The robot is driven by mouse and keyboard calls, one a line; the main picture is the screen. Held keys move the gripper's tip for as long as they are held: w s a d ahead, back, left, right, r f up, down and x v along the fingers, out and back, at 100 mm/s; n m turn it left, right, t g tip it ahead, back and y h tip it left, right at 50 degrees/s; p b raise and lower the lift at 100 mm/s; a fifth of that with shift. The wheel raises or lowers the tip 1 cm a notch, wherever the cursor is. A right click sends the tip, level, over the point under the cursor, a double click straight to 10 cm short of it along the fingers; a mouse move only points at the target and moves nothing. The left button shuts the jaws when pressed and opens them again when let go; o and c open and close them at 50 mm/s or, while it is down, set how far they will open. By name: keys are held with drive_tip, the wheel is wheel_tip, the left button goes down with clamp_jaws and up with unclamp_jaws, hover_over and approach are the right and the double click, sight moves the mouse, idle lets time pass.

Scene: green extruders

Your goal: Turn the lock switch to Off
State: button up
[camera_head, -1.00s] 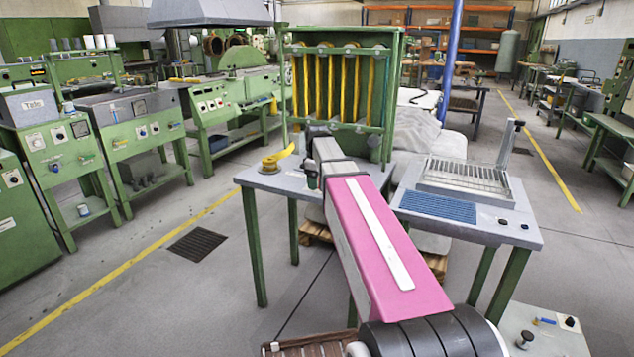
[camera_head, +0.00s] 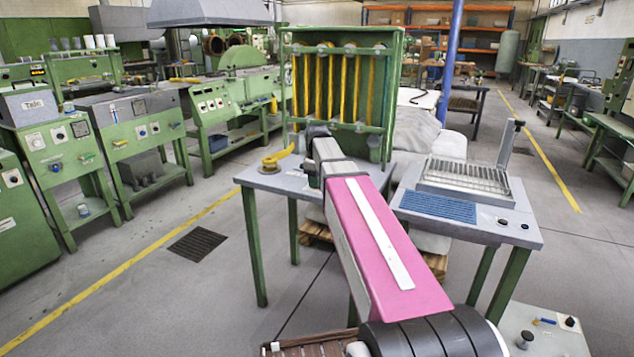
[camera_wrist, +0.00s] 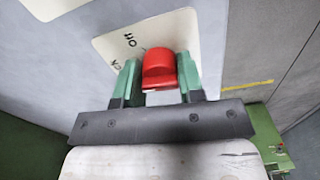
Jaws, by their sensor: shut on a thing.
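The lock switch is a red knob (camera_wrist: 159,68) on a pale label plate (camera_wrist: 185,29) in the wrist view. The plate shows rotated lettering that looks like "Off" and the end of another word, partly covered. My gripper (camera_wrist: 158,80) has its two green fingers on either side of the knob, shut on it. The knob's rounded end shows between the fingertips. In the head view, the end of my arm is over the left grey table (camera_head: 260,182), and the knob is hidden there.
A green frame with yellow bars (camera_head: 340,90) stands behind the arm's end. A yellow curved object (camera_head: 272,163) lies to its left. The right table holds a slotted metal tray (camera_head: 465,181) and a blue ribbed mat (camera_head: 437,207). Open floor lies left of the tables.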

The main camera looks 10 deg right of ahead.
drive_tip(key=m, duration=1)
drive_tip(key=shift+m, duration=0.4)
idle(0.4)
drive_tip(key=o, duration=0.9)
wheel_tip(320, 180, up, 11)
drive_tip(key=shift+f, duration=0.1)
